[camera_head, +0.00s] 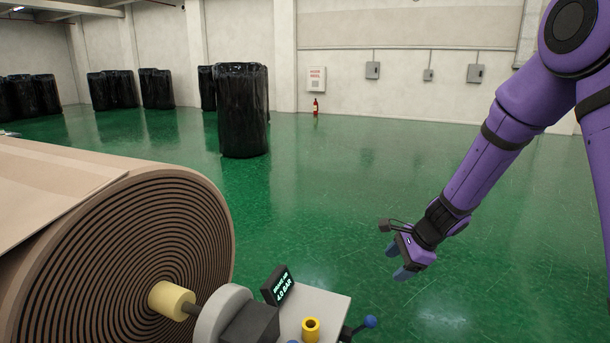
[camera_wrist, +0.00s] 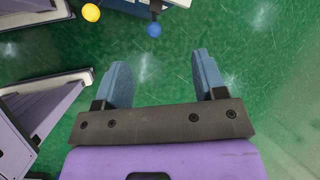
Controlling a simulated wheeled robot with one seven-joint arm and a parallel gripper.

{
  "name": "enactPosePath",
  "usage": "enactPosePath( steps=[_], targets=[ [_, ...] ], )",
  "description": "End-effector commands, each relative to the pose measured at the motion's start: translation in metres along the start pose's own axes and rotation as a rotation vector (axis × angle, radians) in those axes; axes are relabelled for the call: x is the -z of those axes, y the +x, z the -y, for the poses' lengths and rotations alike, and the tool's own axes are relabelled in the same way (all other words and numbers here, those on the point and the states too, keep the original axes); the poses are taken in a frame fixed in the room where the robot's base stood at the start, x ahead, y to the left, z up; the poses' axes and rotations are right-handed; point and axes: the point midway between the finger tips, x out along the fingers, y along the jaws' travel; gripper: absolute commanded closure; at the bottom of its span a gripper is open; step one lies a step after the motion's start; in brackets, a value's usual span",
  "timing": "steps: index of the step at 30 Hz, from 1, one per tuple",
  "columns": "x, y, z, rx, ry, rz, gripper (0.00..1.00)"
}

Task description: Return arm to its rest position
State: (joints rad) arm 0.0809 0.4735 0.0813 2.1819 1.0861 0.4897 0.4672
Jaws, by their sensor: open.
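My purple arm (camera_head: 492,156) reaches down from the upper right in the head view. My gripper (camera_head: 398,262) hangs over the green floor, right of the roll stand, and touches nothing there. In the wrist view my gripper (camera_wrist: 163,80) has its two blue-grey fingers wide apart, with only green floor between them. The gripper is open and empty.
A big brown roll (camera_head: 120,255) lies at the left on a yellow-ended shaft (camera_head: 170,300). Black-wrapped rolls (camera_head: 243,110) stand behind. Open floor surrounds the gripper.

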Motion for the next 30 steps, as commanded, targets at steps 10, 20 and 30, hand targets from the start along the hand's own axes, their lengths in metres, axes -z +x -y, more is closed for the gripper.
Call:
enactPosePath(
  steps=[10,20,30],
  targets=[
    [-0.046,-0.089,-0.015,0.016,-0.349,-0.024,0.35],
    [-0.079,-0.163,-0.050,0.006,-0.664,-0.081,0.35],
    [-0.100,-0.229,-0.098,-0.025,-0.963,-0.175,0.35]
  ],
)
